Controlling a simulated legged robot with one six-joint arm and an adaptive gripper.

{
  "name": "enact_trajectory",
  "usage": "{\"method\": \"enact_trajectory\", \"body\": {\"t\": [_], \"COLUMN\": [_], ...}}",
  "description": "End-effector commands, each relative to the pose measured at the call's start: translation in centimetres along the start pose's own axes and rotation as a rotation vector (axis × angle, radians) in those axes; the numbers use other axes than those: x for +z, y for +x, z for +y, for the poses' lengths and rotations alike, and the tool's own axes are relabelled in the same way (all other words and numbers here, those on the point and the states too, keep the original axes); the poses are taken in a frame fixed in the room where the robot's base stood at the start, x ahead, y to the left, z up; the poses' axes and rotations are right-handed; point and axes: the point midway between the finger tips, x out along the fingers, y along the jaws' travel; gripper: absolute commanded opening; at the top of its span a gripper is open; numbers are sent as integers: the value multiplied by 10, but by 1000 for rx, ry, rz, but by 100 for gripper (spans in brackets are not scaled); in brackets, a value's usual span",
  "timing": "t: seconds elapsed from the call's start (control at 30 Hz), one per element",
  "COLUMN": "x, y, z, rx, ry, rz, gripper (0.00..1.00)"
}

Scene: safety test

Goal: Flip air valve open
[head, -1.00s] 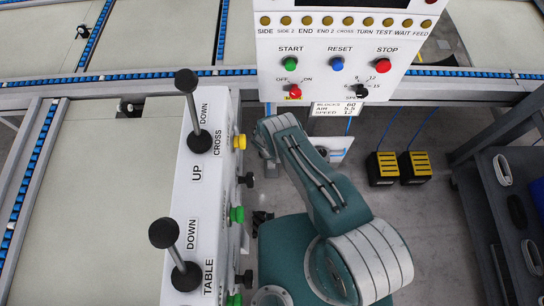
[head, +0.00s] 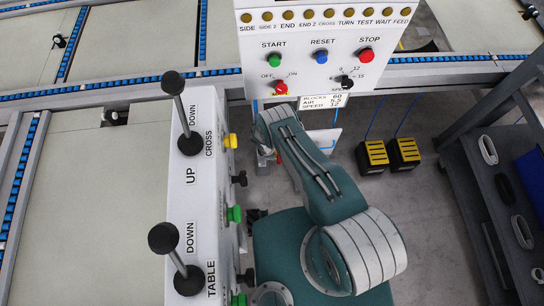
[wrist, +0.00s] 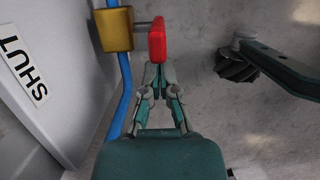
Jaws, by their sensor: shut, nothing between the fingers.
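The air valve shows in the wrist view as a brass body (wrist: 117,29) on a blue hose, with a red handle (wrist: 157,38) joined to it by a short stem. The handle stands to the right of the body and points down the picture. My gripper (wrist: 158,68) is shut and empty, its fingertips right at the handle's lower end. I cannot tell whether they touch it. In the head view my arm largely hides the valve area, and my fingers cannot be made out there.
A label reading SHUT (wrist: 27,70) is on the pale panel left of the hose (wrist: 122,90). A dark bracket (wrist: 285,65) juts in at right. In the head view, a lever console (head: 200,215) stands left, a button panel (head: 325,45) ahead, and yellow-black pedals (head: 389,155) on the floor.

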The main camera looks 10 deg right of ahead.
Motion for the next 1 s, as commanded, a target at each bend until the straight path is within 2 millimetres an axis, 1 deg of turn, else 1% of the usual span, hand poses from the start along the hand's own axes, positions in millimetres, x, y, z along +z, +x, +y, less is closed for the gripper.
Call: {"method": "enact_trajectory", "body": {"t": [0.1,1.0], "x": [3,10], "y": [0,-1], "z": [0,0], "rx": [-1,-1], "ry": [3,2], "rz": [25,121], "gripper": [0,0]}}
